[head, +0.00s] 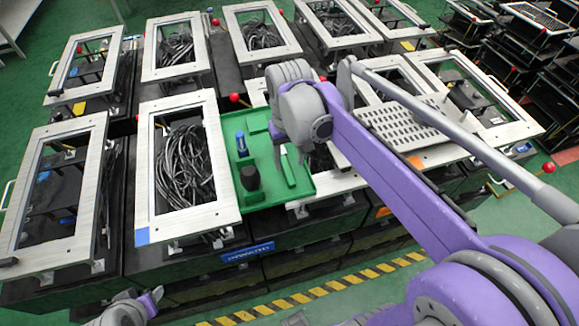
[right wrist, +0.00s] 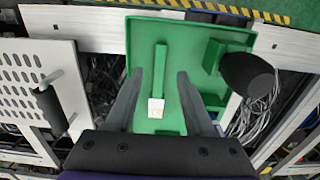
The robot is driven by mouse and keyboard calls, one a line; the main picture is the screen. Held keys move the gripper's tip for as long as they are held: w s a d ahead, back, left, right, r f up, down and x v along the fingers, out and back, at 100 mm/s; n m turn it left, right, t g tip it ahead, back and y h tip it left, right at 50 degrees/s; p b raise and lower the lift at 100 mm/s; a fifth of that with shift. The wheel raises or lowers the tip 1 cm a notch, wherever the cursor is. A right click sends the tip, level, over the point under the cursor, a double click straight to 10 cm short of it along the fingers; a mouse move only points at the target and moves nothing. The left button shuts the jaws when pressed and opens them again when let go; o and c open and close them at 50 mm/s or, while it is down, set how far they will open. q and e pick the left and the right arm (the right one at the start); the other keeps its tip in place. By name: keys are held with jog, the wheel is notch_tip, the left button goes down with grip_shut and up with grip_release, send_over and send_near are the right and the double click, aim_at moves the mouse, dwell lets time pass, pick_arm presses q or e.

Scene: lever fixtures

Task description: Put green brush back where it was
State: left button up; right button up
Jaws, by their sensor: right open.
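The green brush (right wrist: 161,68) lies in the green tray (right wrist: 143,38), with its pale bristle end (right wrist: 156,107) towards my wrist in the right wrist view. In the head view the green brush (head: 288,171) shows as a thin strip near the right side of the tray (head: 268,196). My right gripper (right wrist: 160,75) is open, with one finger on each side of the brush in the picture and nothing held. I cannot tell the finger height above the tray.
A black rounded object (head: 250,177) and a blue bottle-like item (head: 241,144) stand in the tray's left part. Metal-framed fixtures with cables (head: 184,165) lie left of it. A perforated plate (head: 405,122) lies to the right.

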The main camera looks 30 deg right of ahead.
notch_tip(320, 180, up, 7)
jog(key=shift+f, duration=0.15)
dwell(1.3)
